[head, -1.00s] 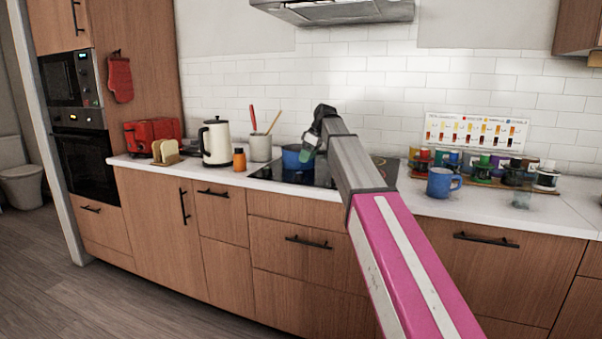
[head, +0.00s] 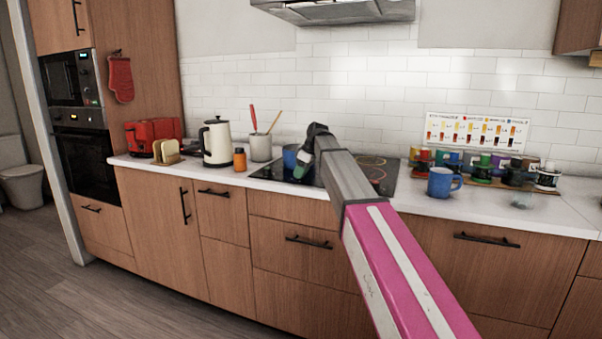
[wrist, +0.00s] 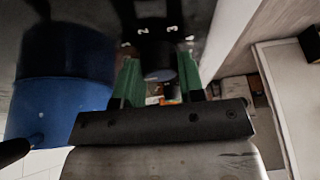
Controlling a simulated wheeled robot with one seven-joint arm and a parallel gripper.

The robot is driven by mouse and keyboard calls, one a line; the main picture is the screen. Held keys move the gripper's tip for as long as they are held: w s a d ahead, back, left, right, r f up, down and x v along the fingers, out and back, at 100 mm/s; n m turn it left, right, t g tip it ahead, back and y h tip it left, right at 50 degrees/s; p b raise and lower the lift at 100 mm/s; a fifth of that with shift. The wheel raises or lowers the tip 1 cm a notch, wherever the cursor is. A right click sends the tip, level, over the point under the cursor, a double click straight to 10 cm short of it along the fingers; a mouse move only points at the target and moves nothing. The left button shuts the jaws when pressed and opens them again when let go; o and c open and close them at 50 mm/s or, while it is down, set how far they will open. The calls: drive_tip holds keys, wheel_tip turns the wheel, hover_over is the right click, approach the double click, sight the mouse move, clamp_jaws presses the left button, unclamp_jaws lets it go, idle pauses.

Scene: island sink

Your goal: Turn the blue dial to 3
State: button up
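My gripper (wrist: 158,78) has two green fingers, one on each side of a dark round knob in the wrist view, apparently the dial (wrist: 158,74). The fingers are very close to its sides; I cannot tell whether they touch it. White marks, including a 2 and a 3, show on the black surface beyond the knob. The knob's blue colour and its pointer are not clear. In the head view my gripper (head: 302,166) is low over the front of the black hob (head: 380,180), beside the blue pot; the dial is not visible there.
The blue pot (wrist: 62,85) is large and close to the left finger in the wrist view; it stands on the hob in the head view (head: 290,155). A blue mug (head: 440,183) and several paint bottles are at right. A white kettle (head: 216,143) and orange jar (head: 239,160) are at left.

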drive_tip(key=shift+m, duration=0.3)
drive_tip(key=shift+c, duration=0.3)
drive_tip(key=shift+s+m+t, duration=0.15)
drive_tip(key=shift+m+t, duration=0.25)
drive_tip(key=shift+m, duration=0.5)
drive_tip(key=m+t+h, duration=0.1)
drive_tip(key=m, duration=0.3)
drive_tip(key=shift+a, duration=0.1)
drive_tip(key=m+t+h, duration=0.1)
drive_tip(key=m, duration=0.3)
drive_tip(key=shift+h, duration=0.3)
drive_tip(key=m+h, duration=0.1)
drive_tip(key=m, duration=0.2)
drive_tip(key=shift+a+m+t, duration=0.15)
drive_tip(key=shift+m+t, duration=0.15)
drive_tip(key=shift+m, duration=0.1)
drive_tip(key=m+h, duration=0.1)
drive_tip(key=m, duration=0.1)
drive_tip(key=m+h, duration=0.1)
drive_tip(key=m, duration=0.2)
drive_tip(key=shift+a+h, duration=0.1)
drive_tip(key=shift+h, duration=0.2)
drive_tip(key=shift+m+g+h, duration=0.6)
drive_tip(key=shift+m+h, duration=0.1)
drive_tip(key=shift+m, duration=1.6)
